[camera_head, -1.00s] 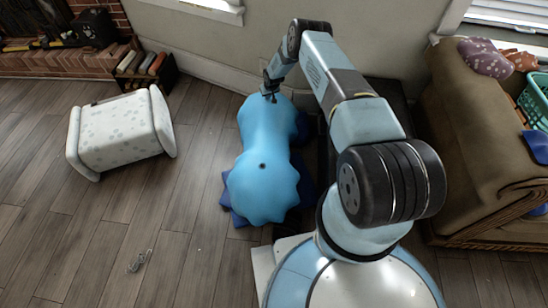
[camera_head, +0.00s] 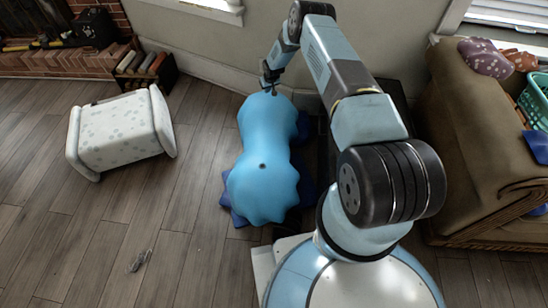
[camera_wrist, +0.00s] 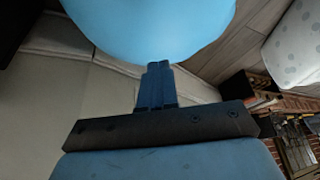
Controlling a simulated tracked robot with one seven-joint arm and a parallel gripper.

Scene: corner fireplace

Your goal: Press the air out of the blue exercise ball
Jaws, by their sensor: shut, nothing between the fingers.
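The blue exercise ball (camera_head: 262,150) lies on the wooden floor in front of the wall. It looks partly deflated and lumpy, with a narrowed middle, a scalloped near end and a small dark spot on top. My gripper (camera_head: 270,92) is at the ball's far end, by its upper surface. In the wrist view my gripper (camera_wrist: 158,68) is shut and empty, its fingertips at the edge of the blue ball (camera_wrist: 150,25). I cannot tell whether they touch it or press in.
A darker blue star-edged piece (camera_head: 238,216) lies under the ball. A brown-draped couch (camera_head: 480,150) is at right. A small clear object (camera_head: 140,260) lies on open floor.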

